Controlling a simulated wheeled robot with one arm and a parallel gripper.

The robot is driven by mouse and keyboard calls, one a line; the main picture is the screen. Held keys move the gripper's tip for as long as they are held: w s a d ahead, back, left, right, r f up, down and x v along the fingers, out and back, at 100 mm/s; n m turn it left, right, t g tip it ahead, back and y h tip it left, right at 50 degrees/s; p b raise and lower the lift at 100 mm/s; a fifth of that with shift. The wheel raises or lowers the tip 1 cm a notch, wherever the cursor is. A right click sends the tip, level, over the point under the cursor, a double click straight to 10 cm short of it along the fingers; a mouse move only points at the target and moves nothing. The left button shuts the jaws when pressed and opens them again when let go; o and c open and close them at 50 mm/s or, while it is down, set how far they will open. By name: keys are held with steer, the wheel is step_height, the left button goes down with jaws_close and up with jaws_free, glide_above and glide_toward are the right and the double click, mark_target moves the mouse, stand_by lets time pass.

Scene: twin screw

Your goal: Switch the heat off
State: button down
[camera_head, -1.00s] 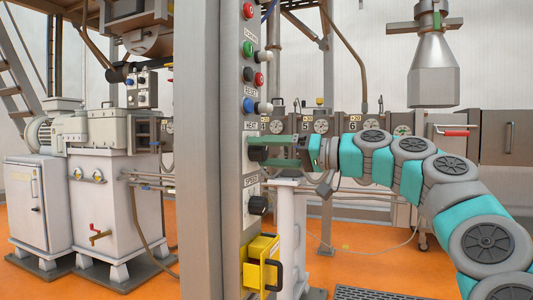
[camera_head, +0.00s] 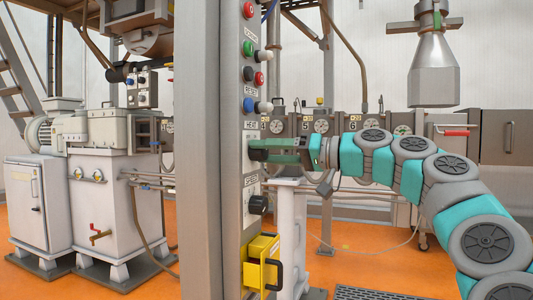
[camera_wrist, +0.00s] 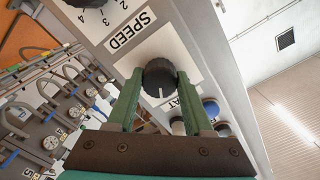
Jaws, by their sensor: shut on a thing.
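The black round HEAT knob (camera_wrist: 160,76) sits on the grey control panel (camera_wrist: 205,70) on the post. It fills the space between my green fingertips in the wrist view. A white pointer line shows on its face. My gripper (camera_head: 262,150) reaches the panel from the right in the head view, with its fingers on both sides of the knob, shut on it. In the head view the fingers mostly hide the knob. The HEAT label is partly covered by a finger in the wrist view.
The SPEED knob (camera_head: 258,205) is below on the same panel, and a yellow box (camera_head: 262,262) with a black handle is lower still. Buttons, including a blue one (camera_head: 247,105), sit above. Gauges (camera_head: 321,126) line the machine behind my arm.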

steer(key=shift+f+n+b, duration=0.1)
steer(key=shift+n+b, duration=0.2)
steer(key=shift+b, duration=0.05)
steer(key=n+b, duration=0.2)
steer(key=n, duration=0.1)
steer(key=shift+w+f+b, duration=0.1)
steer(key=shift+f+b, duration=0.05)
steer(key=shift+b, duration=0.15)
steer(key=shift+n+b, duration=0.45)
steer(key=shift+n, duration=0.45)
steer(key=n+b, duration=0.1)
steer(key=n, duration=0.2)
steer(key=shift+r+n+b, duration=0.2)
steer(key=shift+n+b, duration=0.1)
steer(key=shift+n, duration=1.3)
steer(key=shift+c, duration=1.5)
jaws_free()
